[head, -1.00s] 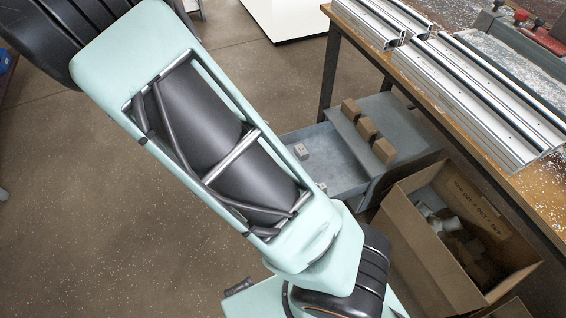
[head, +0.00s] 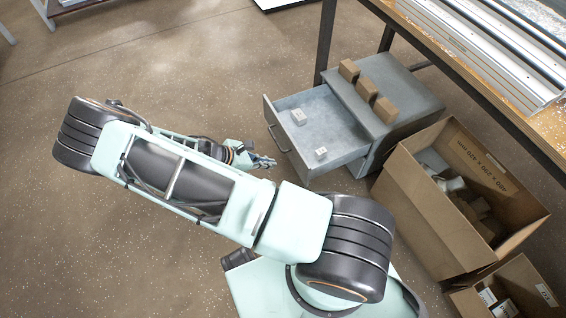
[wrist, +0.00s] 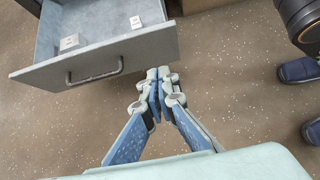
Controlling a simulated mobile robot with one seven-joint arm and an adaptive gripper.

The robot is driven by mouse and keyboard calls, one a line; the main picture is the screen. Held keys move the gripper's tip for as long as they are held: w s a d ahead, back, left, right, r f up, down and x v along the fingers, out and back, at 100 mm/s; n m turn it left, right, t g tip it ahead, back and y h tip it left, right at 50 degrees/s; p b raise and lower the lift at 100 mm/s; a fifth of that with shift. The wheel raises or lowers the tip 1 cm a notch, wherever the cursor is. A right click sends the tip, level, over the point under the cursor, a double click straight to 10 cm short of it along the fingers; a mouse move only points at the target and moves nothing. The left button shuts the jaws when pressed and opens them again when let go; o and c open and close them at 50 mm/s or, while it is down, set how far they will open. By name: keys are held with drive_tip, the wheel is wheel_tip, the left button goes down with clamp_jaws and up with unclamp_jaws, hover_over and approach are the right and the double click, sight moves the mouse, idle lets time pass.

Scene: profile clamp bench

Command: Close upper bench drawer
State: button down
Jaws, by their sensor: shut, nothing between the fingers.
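The upper bench drawer (head: 318,130) is pulled out to the left from a grey cabinet (head: 408,95) beside the workbench. Two small pale blocks (head: 298,117) lie inside it, apart from each other. In the wrist view the drawer front (wrist: 100,62) with its dark handle (wrist: 95,75) fills the upper left. My gripper (head: 268,162) is shut and empty, just outside the drawer front. In the wrist view my gripper (wrist: 158,75) has its fingertips together near the right end of the drawer front. I cannot tell whether they touch it.
Several brown blocks (head: 366,89) sit on the cabinet top. A cardboard box (head: 395,197) with loose pieces stands right of the cabinet, with a smaller box (head: 535,270) in front. The workbench (head: 420,45) carries metal profiles. The floor left of the drawer is clear.

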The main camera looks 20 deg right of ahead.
sight(303, 163)
drive_tip(key=b+x, duration=0.1)
drive_tip(key=x, duration=0.2)
drive_tip(key=d+r+b+x, duration=0.1)
drive_tip(key=x, duration=0.3)
drive_tip(key=b+x, duration=0.1)
drive_tip(key=x, duration=0.3)
drive_tip(key=shift+d+r, duration=0.15)
drive_tip(key=shift+d, duration=0.25)
drive_tip(key=shift+d+b, duration=0.3)
drive_tip(key=shift+d, duration=0.15)
drive_tip(key=shift+r, duration=0.1)
